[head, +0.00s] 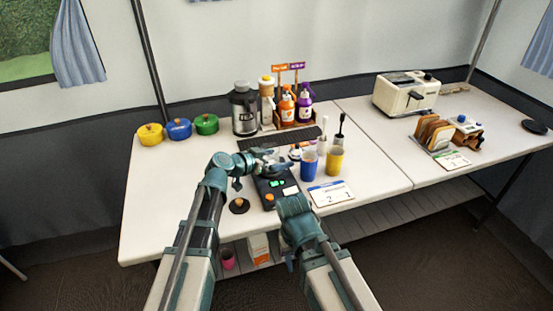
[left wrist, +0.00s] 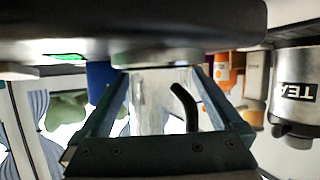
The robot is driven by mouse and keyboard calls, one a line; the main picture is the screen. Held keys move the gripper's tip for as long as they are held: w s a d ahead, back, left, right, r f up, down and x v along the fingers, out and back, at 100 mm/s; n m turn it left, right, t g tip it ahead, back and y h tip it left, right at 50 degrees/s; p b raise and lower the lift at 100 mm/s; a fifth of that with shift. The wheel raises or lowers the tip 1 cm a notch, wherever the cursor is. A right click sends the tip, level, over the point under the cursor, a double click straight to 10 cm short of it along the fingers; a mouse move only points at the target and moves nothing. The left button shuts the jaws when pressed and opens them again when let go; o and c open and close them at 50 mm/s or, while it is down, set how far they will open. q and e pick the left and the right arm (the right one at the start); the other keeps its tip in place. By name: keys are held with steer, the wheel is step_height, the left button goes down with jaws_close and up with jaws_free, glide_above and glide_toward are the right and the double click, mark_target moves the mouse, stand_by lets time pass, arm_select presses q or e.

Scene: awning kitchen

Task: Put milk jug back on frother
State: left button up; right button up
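The milk jug (left wrist: 150,100) is shiny metal with a curved black handle. In the left wrist view, which is upside down, it stands between my left gripper's (left wrist: 160,85) two fingers, which close on its sides. The jug's base is close to a grey round plate on a large black body, the frother (left wrist: 150,25); I cannot tell whether they touch. In the head view the black frother (head: 265,190) with green and orange buttons lies below my left gripper (head: 266,160), which largely hides the jug. My right arm is folded at the table's front edge; its gripper cannot be made out.
A black lid with a yellow knob (head: 239,205) lies left of the frother. A blue cup (head: 309,164) and a yellow cup (head: 335,161) stand to the right. The table's left front (head: 150,220) is clear.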

arm_select(q)
steer(key=shift+r+p, duration=0.3)
steer(key=shift+p, duration=0.05)
steer(key=p+v, duration=0.4)
steer(key=v, duration=0.8)
